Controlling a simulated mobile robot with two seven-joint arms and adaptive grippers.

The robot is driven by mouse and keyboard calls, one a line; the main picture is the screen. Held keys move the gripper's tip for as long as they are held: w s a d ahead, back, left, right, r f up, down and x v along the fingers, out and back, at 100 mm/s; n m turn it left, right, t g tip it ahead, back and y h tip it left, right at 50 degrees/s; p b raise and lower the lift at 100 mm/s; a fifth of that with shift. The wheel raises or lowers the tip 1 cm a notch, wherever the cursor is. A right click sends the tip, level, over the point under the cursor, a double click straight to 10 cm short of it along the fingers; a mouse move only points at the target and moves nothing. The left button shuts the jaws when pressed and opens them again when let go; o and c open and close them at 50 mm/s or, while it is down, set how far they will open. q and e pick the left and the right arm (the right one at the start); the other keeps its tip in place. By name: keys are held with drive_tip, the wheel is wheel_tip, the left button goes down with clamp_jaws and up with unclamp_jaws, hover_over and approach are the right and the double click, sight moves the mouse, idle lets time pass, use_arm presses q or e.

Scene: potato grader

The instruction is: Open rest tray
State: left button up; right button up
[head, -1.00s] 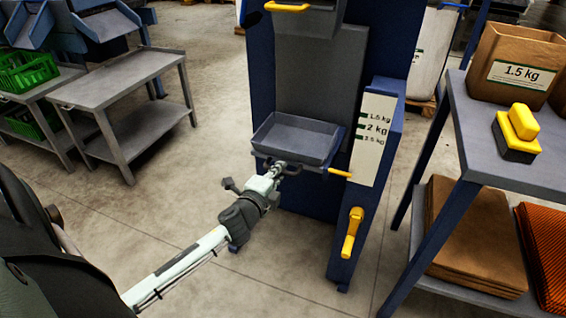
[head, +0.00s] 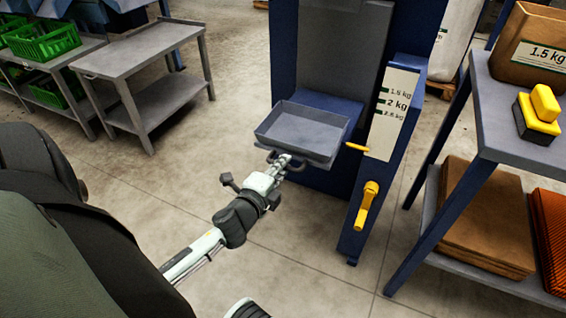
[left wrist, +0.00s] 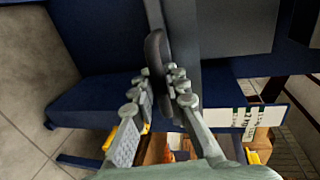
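The rest tray (head: 298,137) is a shallow grey tray on the front of the blue machine, below its grey back panel. A strip of blue surface shows behind it. A dark handle sits at its front edge; in the left wrist view the handle (left wrist: 154,45) runs between the fingers. My left gripper (head: 284,161) is at this front edge, its fingers close on both sides of the handle; they look shut on it. The gripper also shows in the left wrist view (left wrist: 160,76). My right gripper is not in view.
The blue machine (head: 376,200) carries a weight scale (head: 391,115) and a yellow crank handle (head: 366,205). A blue-legged table (head: 500,120) with a paper bag (head: 535,48) stands at right. A grey side table (head: 137,62) stands at left. Floor between is clear.

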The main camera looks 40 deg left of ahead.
use_arm(q)
drive_tip(key=o, duration=0.3)
drive_tip(key=shift+s, duration=0.1)
drive_tip(key=v, duration=1.2)
wheel_tip(320, 180, down, 15)
drive_tip(key=n+g, duration=0.7)
drive_tip(key=n, duration=0.3)
drive_tip(key=s+d+f+n+g+h, duration=0.2)
drive_tip(key=s+d+f+g, duration=0.3)
drive_tip(key=f, duration=0.3)
drive_tip(key=shift+s+d+n, duration=0.4)
drive_tip(key=shift+s+n, duration=0.3)
drive_tip(key=shift+n, duration=0.1)
